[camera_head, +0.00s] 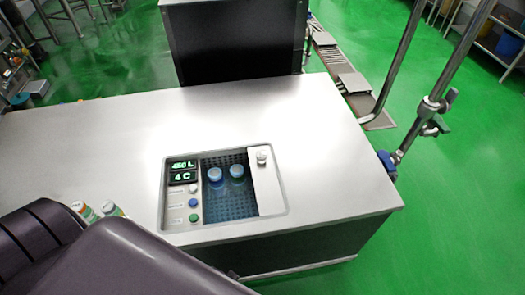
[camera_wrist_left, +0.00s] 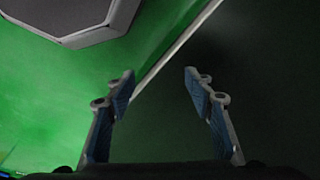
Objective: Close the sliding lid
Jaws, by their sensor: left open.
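The sliding lid (camera_head: 266,183) is a pale panel with a round knob (camera_head: 262,157) at the right side of a recess in the steel counter. The opening (camera_head: 230,206) beside it is uncovered, and two blue-capped containers (camera_head: 216,176) (camera_head: 237,172) show inside it. My left gripper (camera_wrist_left: 158,82) is open and empty in the left wrist view, with green floor and a dark surface beyond its fingers. It is apart from the lid, and the head view does not show its fingers. My right gripper is in neither view.
A control panel (camera_head: 184,189) with a green display and several buttons sits left of the opening. Small bottles (camera_head: 112,208) stand near the counter's left front, partly hidden by my dark body. A black box (camera_head: 237,42) stands behind. The steel counter (camera_head: 90,130) is mostly clear.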

